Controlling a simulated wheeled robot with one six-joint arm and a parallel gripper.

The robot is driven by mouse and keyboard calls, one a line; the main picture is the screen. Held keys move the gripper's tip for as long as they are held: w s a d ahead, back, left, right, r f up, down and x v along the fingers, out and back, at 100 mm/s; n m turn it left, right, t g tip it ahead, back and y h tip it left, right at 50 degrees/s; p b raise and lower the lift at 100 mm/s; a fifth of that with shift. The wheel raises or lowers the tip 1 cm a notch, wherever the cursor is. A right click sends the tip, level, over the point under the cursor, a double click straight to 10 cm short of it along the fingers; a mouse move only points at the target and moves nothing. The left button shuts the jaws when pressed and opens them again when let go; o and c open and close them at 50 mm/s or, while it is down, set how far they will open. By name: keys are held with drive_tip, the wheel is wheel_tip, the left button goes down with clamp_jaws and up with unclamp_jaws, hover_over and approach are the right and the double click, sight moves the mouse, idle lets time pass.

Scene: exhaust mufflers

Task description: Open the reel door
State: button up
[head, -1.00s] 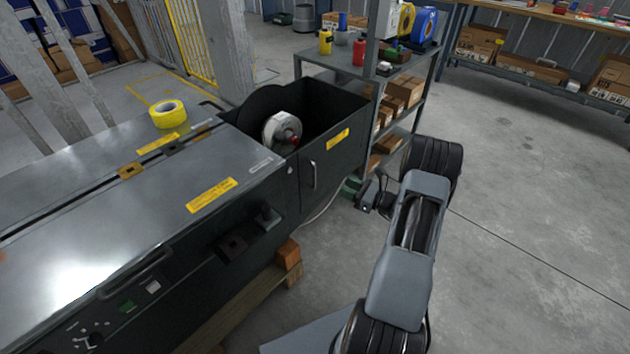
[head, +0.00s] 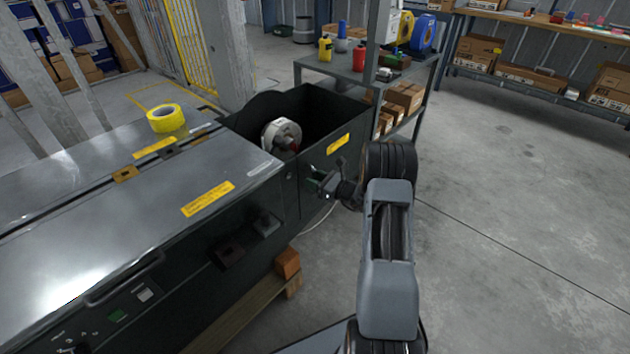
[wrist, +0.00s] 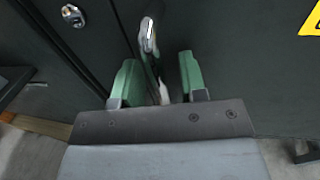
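The reel door (head: 335,165) is the dark front panel with a yellow label, below the open-topped reel bin, and it looks shut. Its silver vertical handle (wrist: 149,38) shows in the wrist view, its lower part lying between the fingers. My gripper (head: 314,186) is at the door's front and hides the handle in the head view. In the wrist view, its green fingers (wrist: 158,68) are open, one on each side of the handle, with gaps visible. A white reel (head: 281,134) with a dark red hub sits in the bin.
A round lock (wrist: 73,15) is left of the door seam. The metal-topped machine (head: 120,225) stands to the left, with a yellow tape roll (head: 165,118) on top. A grey shelf (head: 345,68) stands behind the bin. The floor to the right is clear.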

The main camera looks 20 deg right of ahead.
drive_tip(key=c, duration=0.7)
clamp_jaws()
